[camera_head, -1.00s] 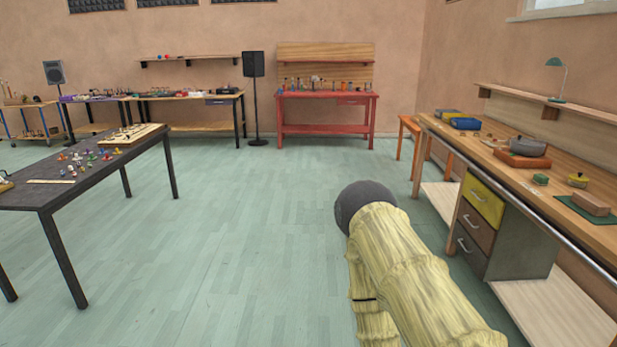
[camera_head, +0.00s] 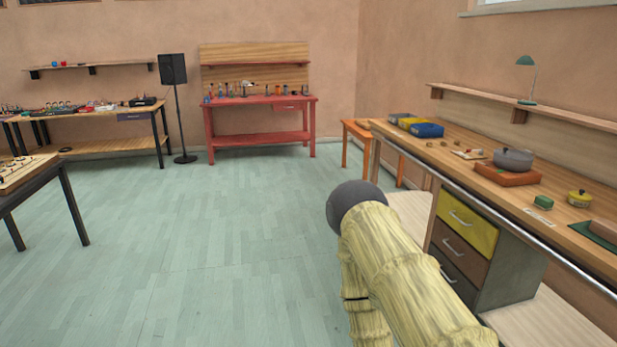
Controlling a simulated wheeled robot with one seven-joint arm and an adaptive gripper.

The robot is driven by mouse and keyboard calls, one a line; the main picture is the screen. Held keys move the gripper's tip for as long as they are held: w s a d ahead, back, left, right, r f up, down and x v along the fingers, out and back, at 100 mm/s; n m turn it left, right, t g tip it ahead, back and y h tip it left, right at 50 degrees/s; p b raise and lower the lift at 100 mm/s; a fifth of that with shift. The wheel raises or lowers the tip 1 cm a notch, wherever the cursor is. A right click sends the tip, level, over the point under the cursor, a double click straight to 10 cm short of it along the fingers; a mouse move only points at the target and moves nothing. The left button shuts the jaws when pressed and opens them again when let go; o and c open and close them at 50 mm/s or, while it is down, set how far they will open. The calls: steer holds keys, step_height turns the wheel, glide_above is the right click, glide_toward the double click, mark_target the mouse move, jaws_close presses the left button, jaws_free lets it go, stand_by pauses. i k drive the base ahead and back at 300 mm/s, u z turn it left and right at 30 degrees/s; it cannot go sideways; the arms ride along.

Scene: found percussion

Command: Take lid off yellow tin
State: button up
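A small round yellow tin (camera_head: 579,200) stands on the wooden workbench (camera_head: 470,170) at the right. A lid with a dark knob appears to sit on its top, though it is small in the picture. A part of my arm with a bamboo-like covering and a dark round end shows at the lower middle, in front of the bench and well apart from the tin. My gripper's fingers do not show.
A drawer unit (camera_head: 465,225) is under the bench. The green floor (camera_head: 200,230) is open at left and centre.

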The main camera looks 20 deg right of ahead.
mark_target(581, 195)
steer(key=z, duration=0.6)
steer(key=i, duration=1.5)
steer(key=z, duration=1.45)
steer(key=i, duration=1.15)
steer(key=z, duration=0.45)
